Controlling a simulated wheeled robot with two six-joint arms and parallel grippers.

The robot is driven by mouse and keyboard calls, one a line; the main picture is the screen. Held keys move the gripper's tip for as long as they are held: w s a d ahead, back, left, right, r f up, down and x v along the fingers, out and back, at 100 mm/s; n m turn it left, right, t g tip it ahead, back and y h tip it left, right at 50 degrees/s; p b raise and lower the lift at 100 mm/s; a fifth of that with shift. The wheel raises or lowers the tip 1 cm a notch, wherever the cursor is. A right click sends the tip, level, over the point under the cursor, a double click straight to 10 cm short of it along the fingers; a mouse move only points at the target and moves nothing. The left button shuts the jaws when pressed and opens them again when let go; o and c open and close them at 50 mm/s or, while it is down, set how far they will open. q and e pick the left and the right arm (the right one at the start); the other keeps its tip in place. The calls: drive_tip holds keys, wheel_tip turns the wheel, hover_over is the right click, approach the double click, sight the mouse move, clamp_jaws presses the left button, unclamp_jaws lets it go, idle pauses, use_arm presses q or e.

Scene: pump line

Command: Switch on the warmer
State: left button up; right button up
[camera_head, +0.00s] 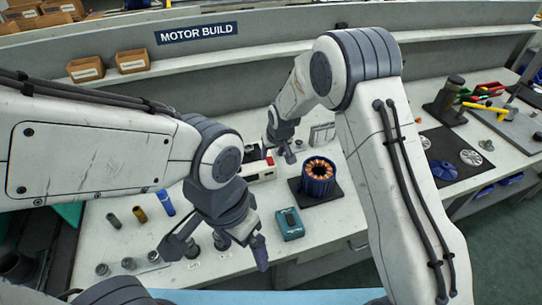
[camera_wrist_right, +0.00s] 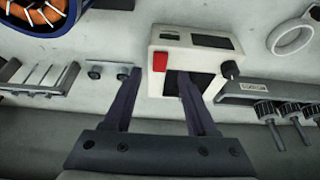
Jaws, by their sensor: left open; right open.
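The warmer is a small white box (camera_wrist_right: 195,42) with a red switch (camera_wrist_right: 159,62), dark panels and a black knob (camera_wrist_right: 230,69). In the head view the warmer (camera_head: 262,176) stands mid-bench, partly hidden by my arms. My right gripper (camera_wrist_right: 159,74) is open and empty, pointing at the warmer's front. One finger ends left of the red switch; the other overlaps the dark front panel. I cannot tell whether they touch, or whether the switch is on. In the head view my right gripper (camera_head: 281,150) is just behind the warmer. My left gripper (camera_head: 213,257) is open and empty over the front bench.
A blue stator with copper windings (camera_head: 318,178) sits on a dark mat right of the warmer. A teal meter (camera_head: 289,223) lies in front. Several cylinders, including a blue one (camera_head: 166,202), stand at left. A pale ring (camera_wrist_right: 290,37) lies right of the warmer in the wrist view.

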sight(270, 160)
drive_tip(key=shift+x, duration=2)
clamp_jaws()
drive_tip(key=shift+w+r+g+p, duration=0.25)
drive_tip(key=shift+g+p, duration=0.15)
drive_tip(key=shift+p, duration=0.4)
drive_tip(key=shift+w+f+g+h, duration=0.1)
drive_tip(key=shift+g+h, duration=0.2)
drive_tip(key=shift+g, duration=0.1)
drive_tip(key=shift+w+a+f+g, duration=0.1)
drive_tip(key=shift+w+g, duration=0.05)
drive_tip(key=shift+g, duration=0.35)
drive_tip(key=shift+w+g+h, duration=0.15)
drive_tip(key=shift+g+h, duration=0.25)
drive_tip(key=shift+g, duration=0.3)
